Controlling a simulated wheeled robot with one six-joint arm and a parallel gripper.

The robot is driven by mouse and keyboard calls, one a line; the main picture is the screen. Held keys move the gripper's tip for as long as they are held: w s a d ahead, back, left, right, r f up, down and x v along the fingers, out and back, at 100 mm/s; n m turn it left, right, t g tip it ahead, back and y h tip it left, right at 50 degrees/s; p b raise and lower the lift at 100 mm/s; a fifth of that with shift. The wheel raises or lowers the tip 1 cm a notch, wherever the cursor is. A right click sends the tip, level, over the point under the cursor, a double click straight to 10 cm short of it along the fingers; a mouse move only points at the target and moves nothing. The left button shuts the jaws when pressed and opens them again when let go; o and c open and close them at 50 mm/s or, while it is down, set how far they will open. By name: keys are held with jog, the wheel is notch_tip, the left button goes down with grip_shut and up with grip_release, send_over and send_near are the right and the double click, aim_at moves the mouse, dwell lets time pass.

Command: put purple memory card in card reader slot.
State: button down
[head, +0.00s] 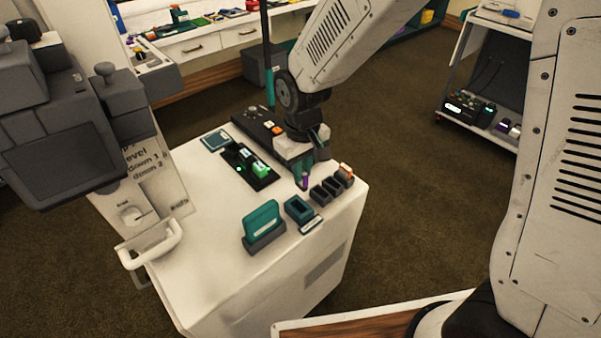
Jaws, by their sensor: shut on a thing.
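The purple memory card (305,182) is small and upright below my gripper (306,172), above the white cabinet top. My gripper is shut on it and hides its upper part. A low black unit (263,183) with a small green light lies to the left of my gripper and seems to be the card reader. A green-and-white block sits in it; I cannot make out an empty slot. Just right of the card stands a row of dark open holders (320,195), with an orange-and-white piece at its far end. I cannot tell if the card touches anything.
A teal card (262,220) stands in a grey base at the front, beside a teal open box (298,207). A flat blue-grey piece (214,140) and a dark button panel (259,125) lie behind. The front left of the white cabinet top (205,255) is clear.

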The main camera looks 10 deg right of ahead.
aim_at(299, 186)
jog(key=shift+n, duration=0.4)
jog(key=shift+s+a+f, duration=0.15)
jog(key=shift+s+f, duration=0.2)
jog(key=shift+f, duration=0.25)
jog(key=shift+s+a+f, duration=0.2)
jog(key=shift+s+f, duration=0.1)
jog(key=shift+f, duration=0.25)
jog(key=shift+s+a+f, duration=0.15)
jog(key=shift+s+f, duration=0.2)
jog(key=shift+f, duration=0.25)
jog(key=shift+s+f, duration=0.1)
jog(key=shift+f, duration=0.4)
jog(key=shift+f, duration=0.6)
jog(key=shift+f, duration=0.1)
dwell(0.3)
jog(key=shift+f, duration=0.5)
jog(key=c, duration=1.4)
grip_release()
